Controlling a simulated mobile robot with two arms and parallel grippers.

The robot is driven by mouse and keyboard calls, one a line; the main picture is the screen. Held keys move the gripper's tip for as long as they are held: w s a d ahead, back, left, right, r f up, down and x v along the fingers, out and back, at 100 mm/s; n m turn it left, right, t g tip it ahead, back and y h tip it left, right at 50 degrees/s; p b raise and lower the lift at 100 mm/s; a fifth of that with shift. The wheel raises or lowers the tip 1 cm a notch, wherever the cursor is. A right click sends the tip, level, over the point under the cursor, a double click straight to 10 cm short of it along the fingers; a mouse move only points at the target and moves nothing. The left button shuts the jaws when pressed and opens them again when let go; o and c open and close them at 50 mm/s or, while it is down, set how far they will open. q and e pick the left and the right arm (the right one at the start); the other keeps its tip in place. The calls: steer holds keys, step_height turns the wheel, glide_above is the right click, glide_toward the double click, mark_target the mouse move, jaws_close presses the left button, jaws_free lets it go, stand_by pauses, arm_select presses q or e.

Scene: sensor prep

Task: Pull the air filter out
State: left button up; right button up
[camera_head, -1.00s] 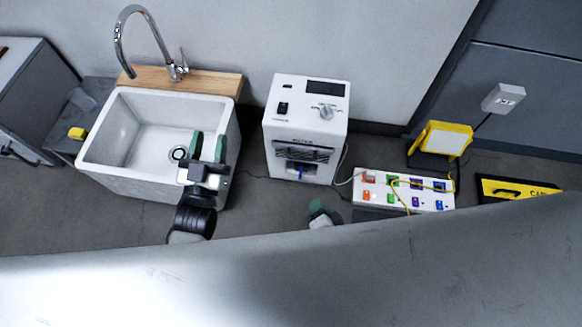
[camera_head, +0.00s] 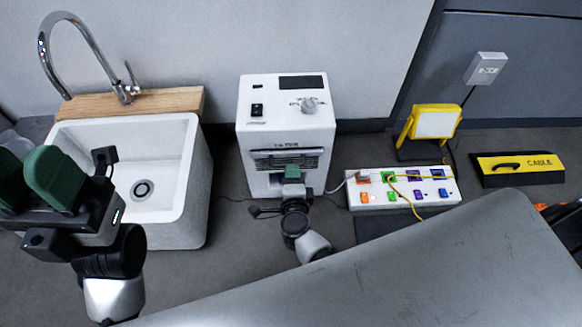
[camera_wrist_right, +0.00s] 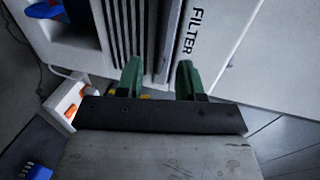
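The white machine (camera_head: 285,125) stands against the wall with a dark grille, the air filter (camera_head: 287,158), in a slot on its front. In the right wrist view the filter's slats (camera_wrist_right: 121,32) run upright beside a lengthwise lip and the label "FILTER". My right gripper (camera_head: 293,173) is at the machine's front, just below the grille. In the right wrist view its green fingers (camera_wrist_right: 159,80) are apart, with the lip between them; contact is not clear. My left gripper (camera_head: 30,180) is at the far left in front of the sink, fingers apart and empty.
A white sink (camera_head: 190,190) with a tap stands left of the machine. A power strip (camera_head: 400,190) with coloured plugs and cables lies to its right.

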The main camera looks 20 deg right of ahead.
steer(key=shift+b+x, duration=0.65)
steer(key=shift+x, duration=1.75)
jaws_close()
